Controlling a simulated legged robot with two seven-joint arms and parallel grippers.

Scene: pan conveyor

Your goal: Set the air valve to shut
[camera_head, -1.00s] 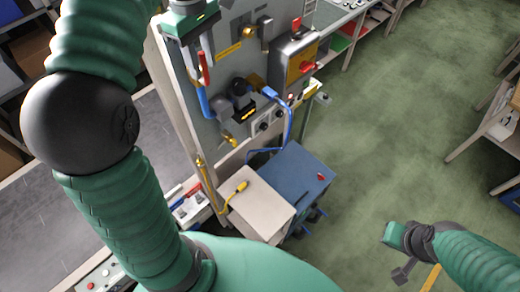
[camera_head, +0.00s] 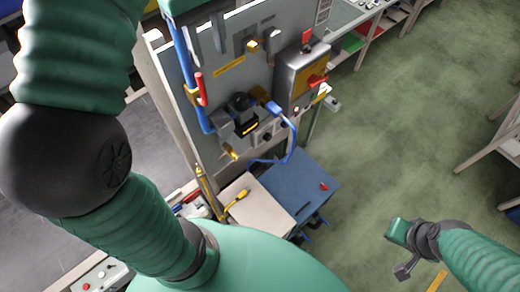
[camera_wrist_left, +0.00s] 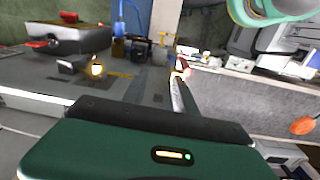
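A red lever (camera_head: 200,90) stands roughly upright beside a vertical blue pipe (camera_head: 184,62) on the left of the grey panel (camera_head: 228,84); it looks like the air valve's handle. My left gripper (camera_head: 207,44) hangs at the top edge of the head view, its two grey fingers apart and nothing seen between them. It is above the lever, seemingly not touching it. In the left wrist view my gripper's green body (camera_wrist_left: 130,155) fills the bottom, with one finger (camera_wrist_left: 183,105) pointing at the panel. My right gripper (camera_head: 405,266) is low on the right, far from the panel; its finger gap is unclear.
A grey box (camera_head: 298,76) with a red handle (camera_head: 317,80) is on the panel's right. A blue cabinet (camera_head: 300,185) stands below. The green floor on the right is open.

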